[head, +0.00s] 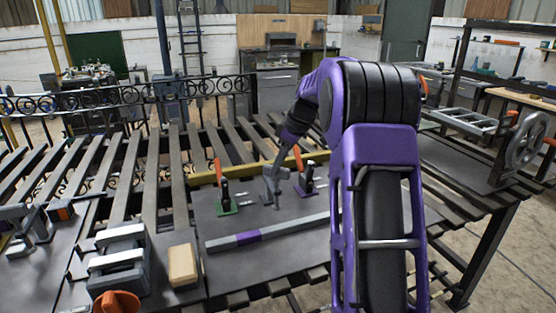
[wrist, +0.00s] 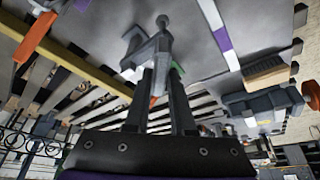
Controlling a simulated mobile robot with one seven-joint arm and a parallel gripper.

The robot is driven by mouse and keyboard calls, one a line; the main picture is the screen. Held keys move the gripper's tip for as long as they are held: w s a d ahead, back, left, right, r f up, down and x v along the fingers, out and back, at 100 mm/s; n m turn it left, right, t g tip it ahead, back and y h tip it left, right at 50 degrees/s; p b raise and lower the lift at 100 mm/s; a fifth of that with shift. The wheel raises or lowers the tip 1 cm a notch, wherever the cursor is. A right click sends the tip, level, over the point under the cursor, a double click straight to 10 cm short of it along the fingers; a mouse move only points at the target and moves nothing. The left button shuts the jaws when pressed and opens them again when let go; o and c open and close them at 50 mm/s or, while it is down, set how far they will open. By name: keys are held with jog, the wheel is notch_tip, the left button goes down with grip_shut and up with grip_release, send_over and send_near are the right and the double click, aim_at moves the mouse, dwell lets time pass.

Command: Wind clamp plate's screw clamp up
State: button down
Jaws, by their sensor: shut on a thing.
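The clamp plate (head: 222,228) is a flat dark grey sheet on the slatted table. The grey screw clamp (head: 271,187) stands upright on it, between two toggle clamps. In the wrist view the screw clamp (wrist: 150,46) is large, near the top centre. My gripper (head: 276,171) reaches down to it from above; in the wrist view my gripper (wrist: 163,68) has its two dark fingers at the clamp, shut on part of it. The exact part between the fingertips is hard to make out. A grey bar (head: 290,224) with a purple band lies in front of the clamp.
A toggle clamp with an orange handle and green base (head: 224,197) stands left of the screw clamp; another orange-handled one (head: 306,178) stands right. A yellow rail (head: 205,177) runs behind. A grey vise-like block (head: 119,262) and tan block (head: 182,265) lie front left.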

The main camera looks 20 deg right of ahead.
jog(key=n+g+p, duration=0.1)
jog(key=n+p, duration=0.1)
jog(key=n, duration=0.1)
jog(key=shift+d+n+y+p, duration=0.1)
jog(key=shift+n+y+p, duration=0.3)
jog(key=n+g+p, duration=0.1)
jog(key=n+p, duration=0.1)
jog(key=shift+w+n, duration=0.15)
jog(key=shift+n, duration=0.25)
jog(key=n, duration=0.1)
jog(key=n+g, duration=0.1)
jog(key=n, duration=0.1)
jog(key=shift+f+g+p, duration=0.2)
jog(key=shift+g+p, duration=0.1)
jog(key=shift+w+n+g, duration=0.1)
jog(key=shift+n+g, duration=0.5)
jog(key=shift+n, duration=0.9)
jog(key=shift+f, duration=0.1)
jog(key=c, duration=0.8)
grip_release()
jog(key=shift+c, duration=0.2)
jog(key=shift+o, duration=0.4)
